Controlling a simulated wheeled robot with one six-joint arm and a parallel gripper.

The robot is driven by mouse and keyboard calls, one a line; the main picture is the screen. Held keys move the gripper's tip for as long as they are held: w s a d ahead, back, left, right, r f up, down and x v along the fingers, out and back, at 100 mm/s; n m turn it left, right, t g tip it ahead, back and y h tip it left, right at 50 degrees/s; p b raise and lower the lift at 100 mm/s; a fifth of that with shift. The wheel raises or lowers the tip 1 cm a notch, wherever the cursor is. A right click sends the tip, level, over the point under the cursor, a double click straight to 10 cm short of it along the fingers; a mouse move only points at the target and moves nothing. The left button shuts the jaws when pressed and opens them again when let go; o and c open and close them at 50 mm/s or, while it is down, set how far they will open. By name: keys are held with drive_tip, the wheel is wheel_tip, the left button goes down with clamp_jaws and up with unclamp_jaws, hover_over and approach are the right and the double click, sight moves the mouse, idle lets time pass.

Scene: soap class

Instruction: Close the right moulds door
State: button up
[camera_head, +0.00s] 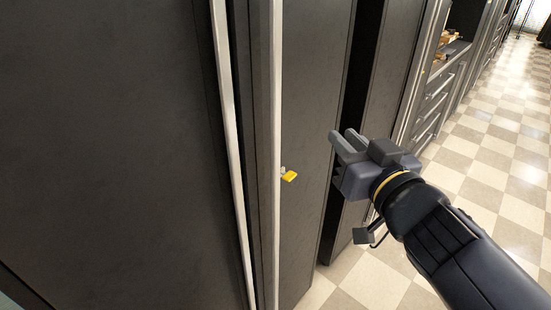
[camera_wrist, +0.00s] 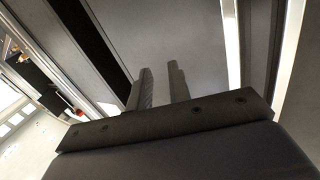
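A tall dark grey door panel (camera_head: 315,90) stands in the middle of the head view, with a light edge strip along its left side. A small yellow tag or key (camera_head: 289,176) sticks out near that edge. I see no label, so I cannot tell for sure that this is the right moulds door. My gripper (camera_head: 343,143) is in front of the panel's right part, its fingers pointing toward it. In the wrist view, my gripper's two fingers (camera_wrist: 160,85) stand apart with nothing between them, before a plain grey surface (camera_wrist: 180,35). Contact is not clear.
Another large dark panel (camera_head: 110,130) fills the left of the head view. A dark gap lies right of the middle panel. Drawers with metal handles (camera_head: 432,95) run along the wall beyond. The checkered floor (camera_head: 490,150) is clear on the right.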

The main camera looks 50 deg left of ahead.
sight(278, 152)
drive_tip(key=s+d+f+n+g+y+b, duration=0.1)
drive_tip(key=s+f+n+g, duration=0.35)
drive_tip(key=s+g, duration=0.2)
drive_tip(key=shift+n, duration=0.35)
drive_tip(key=a, duration=0.7)
drive_tip(key=a+b, duration=0.1)
drive_tip(key=a, duration=0.2)
drive_tip(key=shift+s+a+r, duration=0.3)
drive_tip(key=shift+s+r, duration=0.05)
drive_tip(key=shift+r, duration=0.05)
clamp_jaws()
